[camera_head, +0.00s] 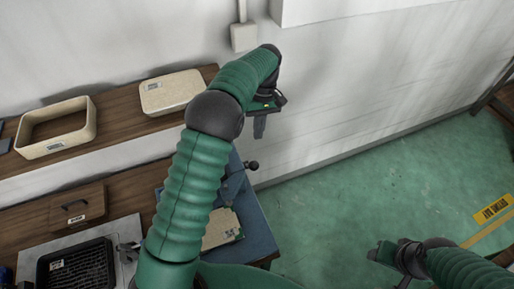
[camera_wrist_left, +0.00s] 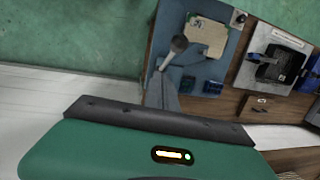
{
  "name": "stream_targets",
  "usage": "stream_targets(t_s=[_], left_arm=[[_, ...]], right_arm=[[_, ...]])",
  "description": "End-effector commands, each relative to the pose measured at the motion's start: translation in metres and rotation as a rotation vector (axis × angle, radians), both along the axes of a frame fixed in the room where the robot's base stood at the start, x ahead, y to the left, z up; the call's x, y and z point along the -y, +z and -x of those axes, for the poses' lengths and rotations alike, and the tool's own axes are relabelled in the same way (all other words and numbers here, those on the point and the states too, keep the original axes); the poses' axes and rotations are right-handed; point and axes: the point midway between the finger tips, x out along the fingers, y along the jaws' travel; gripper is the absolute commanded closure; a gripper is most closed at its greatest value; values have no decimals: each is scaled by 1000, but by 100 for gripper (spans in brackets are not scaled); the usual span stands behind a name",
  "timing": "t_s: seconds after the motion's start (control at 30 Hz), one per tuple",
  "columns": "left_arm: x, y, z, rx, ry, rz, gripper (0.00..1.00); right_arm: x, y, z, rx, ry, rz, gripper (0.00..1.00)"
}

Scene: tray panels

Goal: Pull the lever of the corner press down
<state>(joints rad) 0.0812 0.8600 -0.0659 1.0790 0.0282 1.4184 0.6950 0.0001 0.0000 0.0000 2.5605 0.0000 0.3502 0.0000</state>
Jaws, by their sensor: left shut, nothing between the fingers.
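The corner press is partly hidden behind my left arm on a blue bench section (camera_head: 258,222). Its lever ends in a dark round knob (camera_head: 252,165), sticking out to the right of the arm. My left gripper (camera_head: 260,128) is shut and empty, in front of the wall and above the knob in the picture, apart from it. In the left wrist view, the shut fingers (camera_wrist_left: 162,92) point toward the blue bench, and a dark knob (camera_wrist_left: 180,43) shows just beyond them. My right gripper (camera_head: 385,254) is low at the right, over the floor; its fingers are unclear.
A beige board (camera_head: 222,229) lies on the blue bench. A wooden shelf holds an open cream box (camera_head: 57,127) and a lidded one (camera_head: 171,92). A black tray (camera_head: 78,268) and a brown handled box (camera_head: 77,206) sit at left.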

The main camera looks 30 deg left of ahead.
Motion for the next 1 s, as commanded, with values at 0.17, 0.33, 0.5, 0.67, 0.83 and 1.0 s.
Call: stream_targets(t_s=[0.17, 0.33, 0.5, 0.67, 0.83, 1.0], left_arm=[[1, -32, 11, -3, 0, 1, 100], [8, -41, 34, -1, 0, 0, 100], [11, -48, 42, 1, -1, 0, 100], [12, -49, 42, 1, -1, -1, 100], [12, -49, 42, 2, -1, -2, 100], [14, -51, 38, 18, -2, -19, 100]], right_arm=[[0, 14, 0, 1, 0, 0, 47], [0, 24, 0, 1, 0, 0, 47], [0, 26, 0, 1, 0, 0, 47], [0, 25, 0, 1, 0, 0, 47], [0, 25, 0, 1, 0, 0, 47], [0, 21, 0, 1, 0, 0, 47]])
